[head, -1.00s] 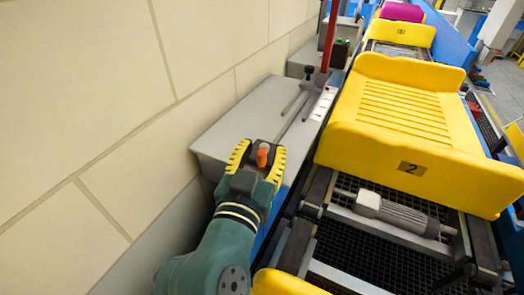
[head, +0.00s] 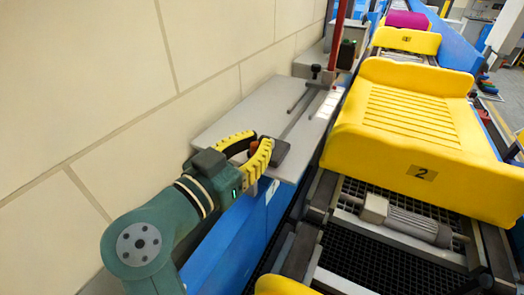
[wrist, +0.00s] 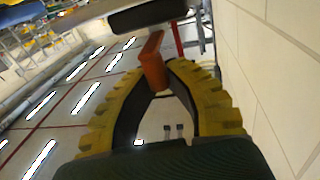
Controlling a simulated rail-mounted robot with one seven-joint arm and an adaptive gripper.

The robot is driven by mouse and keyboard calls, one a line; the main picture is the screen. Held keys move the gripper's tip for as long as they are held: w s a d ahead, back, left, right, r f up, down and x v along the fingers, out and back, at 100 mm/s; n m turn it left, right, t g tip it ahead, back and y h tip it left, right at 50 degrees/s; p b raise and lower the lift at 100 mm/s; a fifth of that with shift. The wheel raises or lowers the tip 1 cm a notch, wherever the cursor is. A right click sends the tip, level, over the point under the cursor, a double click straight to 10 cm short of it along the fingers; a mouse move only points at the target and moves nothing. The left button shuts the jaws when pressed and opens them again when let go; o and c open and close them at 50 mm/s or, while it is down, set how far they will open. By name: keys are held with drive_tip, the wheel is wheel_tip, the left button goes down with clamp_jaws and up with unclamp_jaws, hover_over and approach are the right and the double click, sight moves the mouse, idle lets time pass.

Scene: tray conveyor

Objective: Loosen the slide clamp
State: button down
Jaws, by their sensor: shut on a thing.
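The slide clamp shows a dark block (head: 277,151) on the grey ledge in the head view, with an orange-red lever (head: 254,147) at its left side. In the wrist view the dark block (wrist: 150,16) is at the top, and the orange lever (wrist: 153,64) reaches down from it between the finger ends. My gripper (head: 256,145) has yellow toothed fingers and comes in from the lower left. It is shut on the lever. The fingers hide part of the lever in the head view. The wrist view also shows my gripper (wrist: 158,66).
A grey ledge (head: 225,126) runs along the tiled wall (head: 110,90). A rod (head: 297,120) and a black knob (head: 316,72) lie farther back, near a red post (head: 339,35). A yellow tray (head: 400,110) on the conveyor is close on the right.

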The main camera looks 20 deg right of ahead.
idle(0.3)
drive_tip(key=c, duration=1)
unclamp_jaws()
drive_tip(key=shift+a, duration=0.1)
drive_tip(key=shift+a, duration=0.1)
drive_tip(key=v, duration=1.1)
drive_tip(key=shift+s+a, duration=0.15)
drive_tip(key=shift+a, duration=0.25)
